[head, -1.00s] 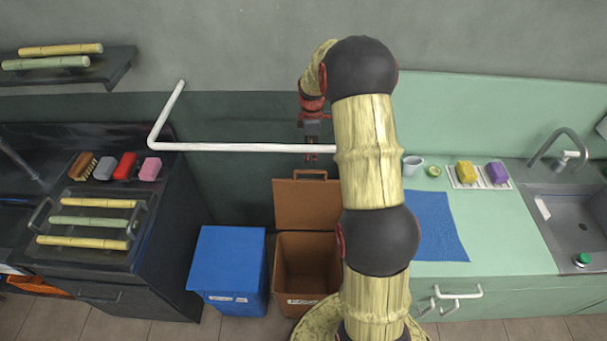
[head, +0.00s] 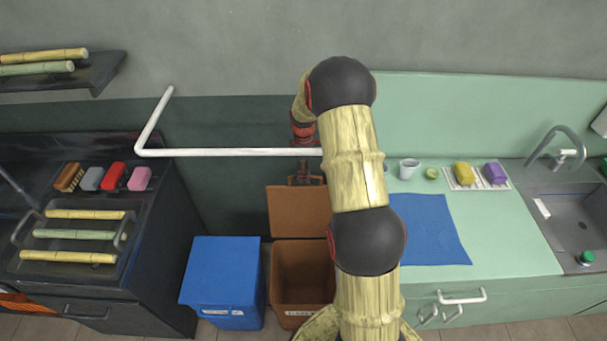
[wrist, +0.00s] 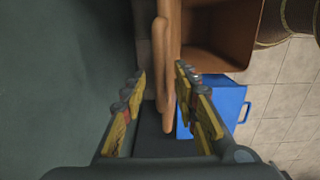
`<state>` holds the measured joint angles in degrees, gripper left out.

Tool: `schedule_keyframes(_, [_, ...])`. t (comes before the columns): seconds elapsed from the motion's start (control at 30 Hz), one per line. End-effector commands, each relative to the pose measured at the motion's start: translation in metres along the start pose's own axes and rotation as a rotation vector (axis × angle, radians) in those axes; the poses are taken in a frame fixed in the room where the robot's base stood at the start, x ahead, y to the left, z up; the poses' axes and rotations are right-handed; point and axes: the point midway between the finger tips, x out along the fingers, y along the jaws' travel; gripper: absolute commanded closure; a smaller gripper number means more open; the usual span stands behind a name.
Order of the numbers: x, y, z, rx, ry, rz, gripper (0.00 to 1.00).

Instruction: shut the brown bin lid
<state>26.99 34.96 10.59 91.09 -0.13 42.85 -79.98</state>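The brown bin (head: 302,272) stands on the floor with its lid (head: 297,211) open, upright against the dark wall behind it. My gripper (head: 306,180) is at the lid's top edge, partly hidden by my arm. In the wrist view the gripper (wrist: 160,76) is open, with one finger on each side of the lid (wrist: 173,45), seen edge-on with its handle. The left finger is apart from it; the right finger is close to it, and I cannot tell whether they touch. The bin's open inside (wrist: 222,30) also shows there.
A blue bin (head: 223,278), closed, stands to the left of the brown one. A white pipe (head: 235,152) runs along the wall above the lid, close to my arm. A dark stove (head: 100,285) is at left and a green counter (head: 500,230) at right.

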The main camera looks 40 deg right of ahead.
Motion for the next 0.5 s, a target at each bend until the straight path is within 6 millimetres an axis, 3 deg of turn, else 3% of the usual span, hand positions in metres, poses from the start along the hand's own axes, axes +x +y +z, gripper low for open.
schedule_keyframes(0.2, [-0.0001, 0.0, 0.0, 0.0, 0.0, 0.0, 0.71])
schedule_keyframes(0.5, [-0.0001, -0.0001, 0.0, 0.0, 0.0, 0.0, 0.88])
